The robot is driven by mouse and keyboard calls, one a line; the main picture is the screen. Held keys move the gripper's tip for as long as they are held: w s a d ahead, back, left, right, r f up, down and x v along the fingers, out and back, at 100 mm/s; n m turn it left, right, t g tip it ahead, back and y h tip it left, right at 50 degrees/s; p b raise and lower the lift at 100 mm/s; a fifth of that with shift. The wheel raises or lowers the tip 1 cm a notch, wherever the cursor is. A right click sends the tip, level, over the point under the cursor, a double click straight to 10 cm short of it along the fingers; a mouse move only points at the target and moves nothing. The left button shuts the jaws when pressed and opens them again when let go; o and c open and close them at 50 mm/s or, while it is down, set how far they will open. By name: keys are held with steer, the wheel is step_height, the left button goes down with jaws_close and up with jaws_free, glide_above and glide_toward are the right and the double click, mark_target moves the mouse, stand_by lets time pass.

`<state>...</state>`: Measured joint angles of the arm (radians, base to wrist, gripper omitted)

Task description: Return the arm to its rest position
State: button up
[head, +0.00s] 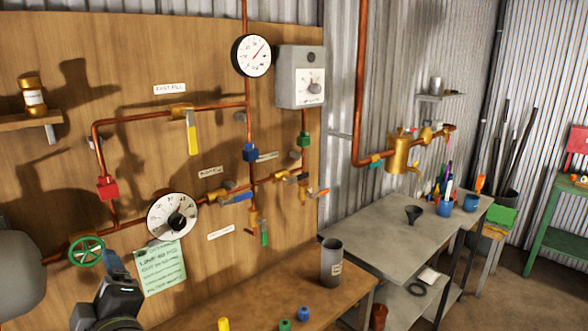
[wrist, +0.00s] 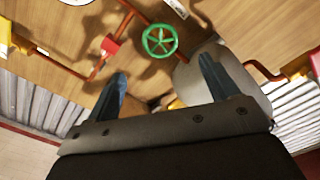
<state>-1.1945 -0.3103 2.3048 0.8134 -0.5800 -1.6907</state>
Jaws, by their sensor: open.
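My gripper (head: 112,268) is at the lower left of the head view, in front of the wooden board and just right of the green handwheel (head: 86,251). In the wrist view my gripper (wrist: 163,78) shows two blue-grey fingers spread wide, with nothing between them. The handwheel (wrist: 160,40) appears beyond and between the fingertips there, apart from them. No object is held. Part of my arm is outside the head view.
The board (head: 140,60) carries copper pipes, valves, a dial gauge (head: 172,216) and a green note (head: 160,268) close to my gripper. A wooden bench (head: 260,300) below holds a grey cylinder (head: 331,262) and small coloured parts. A metal table (head: 385,235) stands right.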

mark_target(89, 252)
steer(key=x, duration=1.3)
steer(key=v, duration=1.6)
steer(key=x, duration=1.7)
steer(key=shift+w+a+f, duration=0.1)
steer(key=shift+w+a, duration=0.1)
steer(key=shift+s+d+n, duration=0.1)
steer(key=shift+d+n, duration=0.05)
steer(key=shift+n, duration=0.75)
steer(key=n, duration=0.6)
steer(key=shift+n, duration=0.3)
